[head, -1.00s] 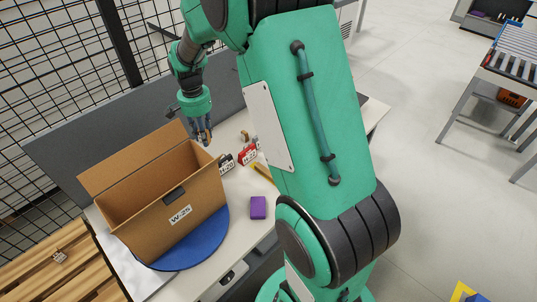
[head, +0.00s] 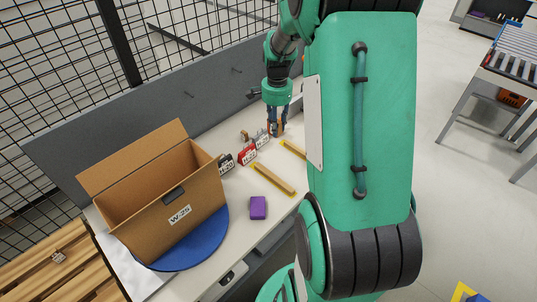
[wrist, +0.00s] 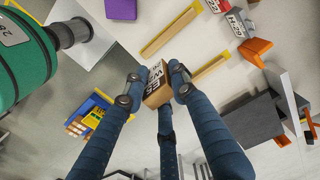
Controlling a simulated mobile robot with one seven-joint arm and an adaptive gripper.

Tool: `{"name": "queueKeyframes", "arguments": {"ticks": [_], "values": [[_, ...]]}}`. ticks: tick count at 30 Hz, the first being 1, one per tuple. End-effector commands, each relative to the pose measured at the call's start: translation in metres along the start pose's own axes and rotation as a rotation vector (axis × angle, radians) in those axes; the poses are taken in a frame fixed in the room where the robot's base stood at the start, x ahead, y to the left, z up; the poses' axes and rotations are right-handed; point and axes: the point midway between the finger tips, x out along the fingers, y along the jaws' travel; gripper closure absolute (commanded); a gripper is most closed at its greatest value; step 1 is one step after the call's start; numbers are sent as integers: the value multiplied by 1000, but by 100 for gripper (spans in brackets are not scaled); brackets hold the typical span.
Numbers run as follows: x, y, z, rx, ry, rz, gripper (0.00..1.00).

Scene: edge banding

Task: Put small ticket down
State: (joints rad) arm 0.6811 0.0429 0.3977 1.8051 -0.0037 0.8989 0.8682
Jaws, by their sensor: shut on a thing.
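My gripper (head: 276,128) is shut on the small ticket, a small brown block with a white printed label. The ticket shows between the blue fingers in the wrist view (wrist: 158,88); its lettering is only partly readable. In the head view the fingers hide most of the ticket. My gripper hangs over the back right part of the white worktable (head: 233,195), right of the row of label holders. I cannot tell whether the ticket touches the table.
An open cardboard box (head: 150,205) marked W-25 stands on a blue disc (head: 213,236) at left. A purple block (head: 258,208), two wooden strips with yellow edges (head: 273,180), and dark, red (head: 246,154) and grey label holders occupy the table. A grey panel (head: 120,140) runs behind.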

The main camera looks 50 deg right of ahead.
Motion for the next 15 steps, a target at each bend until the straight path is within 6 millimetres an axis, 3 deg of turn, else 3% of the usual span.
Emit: {"name": "queueKeyframes", "arguments": {"ticks": [2,8,15], "values": [[3,10,-8,28,-1,1,90],[58,8,-6,20,-3,4,89],[140,8,-4,20,-5,6,89]]}}
